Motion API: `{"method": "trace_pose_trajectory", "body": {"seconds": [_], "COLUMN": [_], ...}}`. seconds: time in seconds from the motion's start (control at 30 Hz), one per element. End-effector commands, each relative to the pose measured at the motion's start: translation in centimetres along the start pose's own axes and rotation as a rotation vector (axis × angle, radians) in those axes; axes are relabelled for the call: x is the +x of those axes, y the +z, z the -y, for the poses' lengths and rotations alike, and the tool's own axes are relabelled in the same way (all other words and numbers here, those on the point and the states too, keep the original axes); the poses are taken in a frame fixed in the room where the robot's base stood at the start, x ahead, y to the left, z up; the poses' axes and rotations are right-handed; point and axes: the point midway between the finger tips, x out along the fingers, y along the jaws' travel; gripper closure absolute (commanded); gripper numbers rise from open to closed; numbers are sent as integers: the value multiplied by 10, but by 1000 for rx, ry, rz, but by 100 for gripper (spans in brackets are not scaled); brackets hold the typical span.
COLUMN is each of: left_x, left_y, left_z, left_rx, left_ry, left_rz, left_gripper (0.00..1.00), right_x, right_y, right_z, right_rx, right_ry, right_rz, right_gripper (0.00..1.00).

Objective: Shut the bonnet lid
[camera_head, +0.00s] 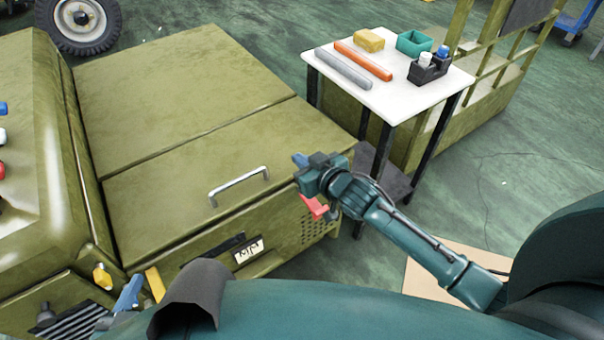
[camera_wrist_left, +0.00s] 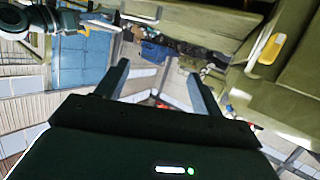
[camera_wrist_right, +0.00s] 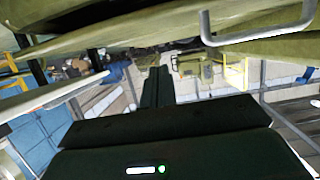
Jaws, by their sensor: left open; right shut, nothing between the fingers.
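The bonnet lid (camera_head: 200,170) is an olive-green panel with a metal handle (camera_head: 238,186) near its front edge. It lies about level in the head view; I cannot tell if a slight gap remains under it. The handle also shows overhead in the right wrist view (camera_wrist_right: 258,36). My right gripper (camera_head: 311,182) is shut and empty, at the lid's right front corner, right of the handle. Its fingers are together in the right wrist view (camera_wrist_right: 158,85). My left gripper (camera_head: 140,288) is low at the front left, partly hidden by my arm. Its fingers are apart and empty (camera_wrist_left: 158,75).
A white-topped table (camera_head: 390,92) right of the vehicle holds an orange bar (camera_head: 363,60), a grey bar (camera_head: 343,68), a yellow block (camera_head: 369,40), a green bin (camera_head: 414,43) and a black holder (camera_head: 428,69). A yellow lamp (camera_head: 102,276) is near my left gripper. Green floor is open at right.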

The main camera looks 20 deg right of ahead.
Motion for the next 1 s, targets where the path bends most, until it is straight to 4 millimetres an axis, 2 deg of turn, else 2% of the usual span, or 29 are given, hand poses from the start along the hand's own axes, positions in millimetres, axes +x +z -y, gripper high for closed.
{"method": "trace_pose_trajectory", "body": {"seconds": [0.03,0.1,0.3,0.77,1.0], "left_x": [2,6,14,16,21], "left_y": [5,8,11,15,35], "left_z": [-1,-3,-5,-7,-10], "left_rx": [6,18,50,53,80], "left_ry": [5,13,28,35,43], "left_rz": [4,4,4,14,35], "left_gripper": [33,33,33,33,33], "right_x": [12,12,16,17,25], "right_y": [1,18,36,41,76], "right_z": [0,1,0,0,1], "right_rx": [0,3,2,2,4], "right_ry": [0,0,0,0,0], "right_rz": [-2,5,1,1,3], "right_gripper": [100,100,100,100,100]}}
